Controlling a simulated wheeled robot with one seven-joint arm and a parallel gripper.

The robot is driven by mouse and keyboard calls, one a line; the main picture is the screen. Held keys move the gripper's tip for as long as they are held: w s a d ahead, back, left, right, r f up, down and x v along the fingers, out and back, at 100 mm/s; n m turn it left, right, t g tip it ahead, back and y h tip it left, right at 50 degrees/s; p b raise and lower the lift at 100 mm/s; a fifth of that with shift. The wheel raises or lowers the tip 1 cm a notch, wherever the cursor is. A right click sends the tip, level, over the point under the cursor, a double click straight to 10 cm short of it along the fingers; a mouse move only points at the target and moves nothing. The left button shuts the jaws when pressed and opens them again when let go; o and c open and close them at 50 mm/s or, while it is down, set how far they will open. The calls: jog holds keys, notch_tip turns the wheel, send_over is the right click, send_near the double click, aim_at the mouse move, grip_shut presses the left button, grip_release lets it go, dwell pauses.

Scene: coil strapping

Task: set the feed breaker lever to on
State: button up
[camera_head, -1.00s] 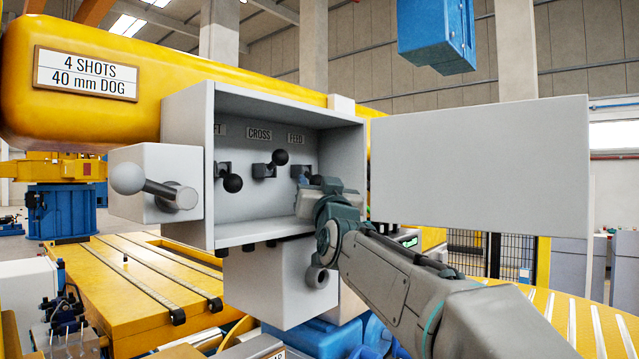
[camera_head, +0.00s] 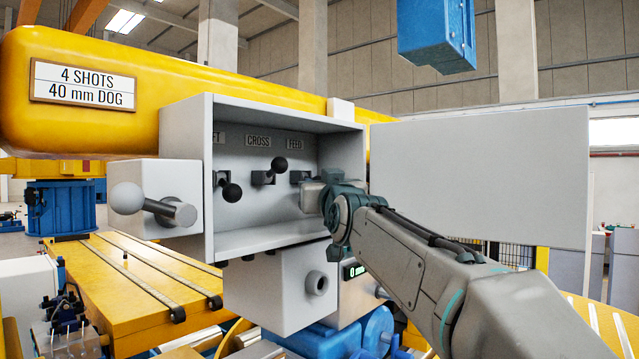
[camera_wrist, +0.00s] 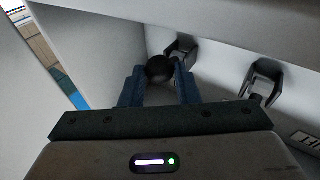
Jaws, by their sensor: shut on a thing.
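The open grey breaker box (camera_head: 262,240) holds three levers under labels, the right one reading FEED (camera_head: 295,143). The feed lever's dark mount (camera_head: 299,177) shows beneath that label. Its knob is hidden by my gripper (camera_head: 311,196) in the head view. In the wrist view my gripper's two blue fingers (camera_wrist: 160,82) are shut on a black ball knob (camera_wrist: 159,68), beside a dark lever mount (camera_wrist: 181,46). The cross lever's knob (camera_head: 279,164) points up to the right. The left lever's knob (camera_head: 232,191) hangs lower.
The box's door (camera_head: 480,170) stands open to the right, behind my arm. A pale ball-ended handle (camera_head: 126,198) sticks out at the box's left. A grey box with a round boss (camera_head: 317,283) sits below. A blue unit (camera_head: 436,37) hangs above.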

jog(key=shift+d+r+n+g+p, duration=0.15)
jog(key=shift+r+n+g+p, duration=0.2)
jog(key=shift+r, duration=0.2)
jog(key=shift+a+r+n+g+h+p, duration=0.1)
jog(key=shift+r+n+g+h+p, duration=0.3)
jog(key=shift+r+n+g+p, duration=0.45)
jog(key=shift+a+r+n+g+h+p, duration=0.1)
jog(key=shift+r+n+g+h+p, duration=0.3)
jog(key=shift+g+p, duration=0.8)
jog(key=o, duration=1)
jog(key=shift+c, duration=0.2)
jog(key=b+v, duration=0.4)
jog(key=v, duration=0.9)
jog(key=shift+s+r, duration=0.2)
jog(key=shift+s, duration=0.15)
